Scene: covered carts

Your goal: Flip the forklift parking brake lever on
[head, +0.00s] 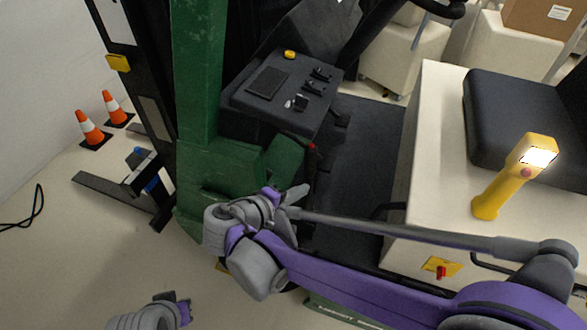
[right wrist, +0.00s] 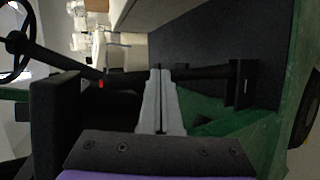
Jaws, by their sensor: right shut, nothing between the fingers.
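The parking brake lever (head: 312,165) is a dark upright bar with a red tip, beside the forklift's green mast in the head view. In the right wrist view the lever (right wrist: 205,75) runs across the picture, with its red tip (right wrist: 101,84) at the left. My right gripper (head: 298,192) is shut and empty, close to the lever's lower part. In the right wrist view its fingertips (right wrist: 160,72) overlap the lever; I cannot tell whether they touch it. Part of my left arm shows at the bottom left of the head view; its fingers do not show.
The dark control panel (head: 268,84) stands above the lever and the green mast (head: 197,75) to its left. The cream body (head: 425,150) carries a yellow lamp (head: 512,178) and black seat. Orange cones (head: 88,128) stand by the left wall. The dark floor of the forklift is clear.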

